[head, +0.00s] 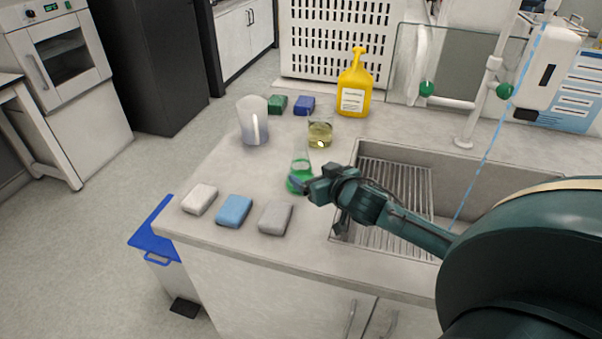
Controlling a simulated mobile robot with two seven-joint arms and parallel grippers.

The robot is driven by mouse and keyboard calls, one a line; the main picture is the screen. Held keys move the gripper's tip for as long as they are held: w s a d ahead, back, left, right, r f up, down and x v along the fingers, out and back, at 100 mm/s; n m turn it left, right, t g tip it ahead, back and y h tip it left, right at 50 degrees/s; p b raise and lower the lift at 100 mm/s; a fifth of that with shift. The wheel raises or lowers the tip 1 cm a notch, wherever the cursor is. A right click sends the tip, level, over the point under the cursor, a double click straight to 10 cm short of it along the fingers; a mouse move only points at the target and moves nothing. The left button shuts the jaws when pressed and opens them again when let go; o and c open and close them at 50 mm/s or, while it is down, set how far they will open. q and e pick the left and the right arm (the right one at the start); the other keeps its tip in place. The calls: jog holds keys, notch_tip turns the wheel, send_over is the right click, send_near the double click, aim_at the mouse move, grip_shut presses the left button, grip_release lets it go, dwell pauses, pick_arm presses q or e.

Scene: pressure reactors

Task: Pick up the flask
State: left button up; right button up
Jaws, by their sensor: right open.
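The flask (300,170) is a small clear conical vessel with green liquid in its base. It stands upright on the grey counter, left of the sink. My right gripper (305,188) comes in from the right and is at the flask's lower right side. Its jaws are open, with a fingertip overlapping the green base in the picture. I cannot tell whether it touches the glass. My left gripper is out of view.
A beaker of yellowish liquid (320,131) and a tall translucent cup (253,121) stand behind the flask. White, blue (234,210) and grey (275,218) blocks lie along the front edge. A yellow bottle (355,88) stands at the back. The sink (400,185) is right.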

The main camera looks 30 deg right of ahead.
aim_at(307, 172)
jog(key=x, duration=0.5)
jog(key=shift+a+f, duration=0.2)
jog(key=shift+a, duration=0.2)
jog(key=c, duration=1.1)
